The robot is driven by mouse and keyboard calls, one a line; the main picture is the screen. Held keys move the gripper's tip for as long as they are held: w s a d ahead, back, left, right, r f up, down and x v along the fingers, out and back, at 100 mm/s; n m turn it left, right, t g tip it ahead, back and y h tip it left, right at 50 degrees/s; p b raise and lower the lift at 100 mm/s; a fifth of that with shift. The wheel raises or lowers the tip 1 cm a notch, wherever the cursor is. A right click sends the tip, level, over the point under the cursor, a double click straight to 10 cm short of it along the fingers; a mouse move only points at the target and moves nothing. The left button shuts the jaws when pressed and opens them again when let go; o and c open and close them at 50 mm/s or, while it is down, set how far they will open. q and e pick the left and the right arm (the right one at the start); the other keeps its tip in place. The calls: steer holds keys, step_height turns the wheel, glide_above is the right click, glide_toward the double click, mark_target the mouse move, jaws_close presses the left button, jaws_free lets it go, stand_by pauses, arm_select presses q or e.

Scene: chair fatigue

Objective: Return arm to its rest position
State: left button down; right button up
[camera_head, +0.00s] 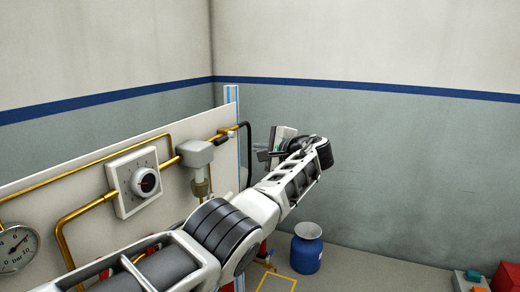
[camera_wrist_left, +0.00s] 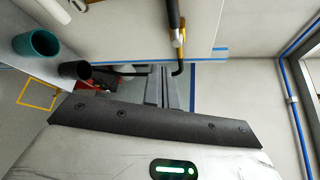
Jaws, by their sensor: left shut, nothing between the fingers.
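My left arm reaches in from the bottom left of the head view, in front of the wall panel. My left gripper (camera_head: 266,154) is at its far end, beside the panel's right edge, with its fingers pointing left. The fingers are shut and empty. In the left wrist view the gripper (camera_wrist_left: 163,88) shows as two dark fingers together beyond the dark housing edge. A black hose (camera_head: 247,150) hangs from the pipe end close to the fingertips; I cannot tell if they touch. My right gripper is not in view.
The white panel (camera_head: 60,205) carries brass pipes, a dial box (camera_head: 136,182), a valve (camera_head: 196,160) and a pressure gauge (camera_head: 17,248). A blue container (camera_head: 307,249) stands on the floor near a yellow outline (camera_head: 275,280). Red and teal items are bottom right. Floor between is clear.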

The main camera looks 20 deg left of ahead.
arm_select(q)
steer(key=s+d+f+n+g+h, duration=0.1)
steer(key=s+f+h, duration=0.1)
steer(key=s+f, duration=0.6)
steer(key=s+d+f+n+h, duration=0.2)
steer(key=s+f+h, duration=0.1)
steer(key=f, duration=0.8)
steer(key=s+d+f+n+g+h, duration=0.1)
steer(key=s+f+h, duration=0.1)
steer(key=s+f, duration=0.6)
steer(key=s+d+f+n+h, duration=0.25)
steer(key=s+f, duration=0.45)
steer(key=s, duration=0.5)
steer(key=s+d+r+n+g+h, duration=0.1)
steer(key=s+r+h, duration=0.1)
steer(key=s, duration=0.6)
steer(key=s+d+r+h, duration=0.2)
steer(key=s+r+h, duration=0.1)
steer(key=s, duration=0.6)
steer(key=w+d+f+t+h, duration=0.1)
steer(key=w+d+f+t, duration=0.1)
steer(key=f, duration=0.3)
steer(key=w+d+f+t+h, duration=0.1)
steer(key=w+d+f+t, duration=0.1)
steer(key=w+f+t, duration=0.2)
steer(key=shift+w+d+f, duration=0.25)
steer(key=shift+d+f, duration=0.05)
steer(key=shift+f, duration=0.3)
steer(key=shift+s+a, duration=0.1)
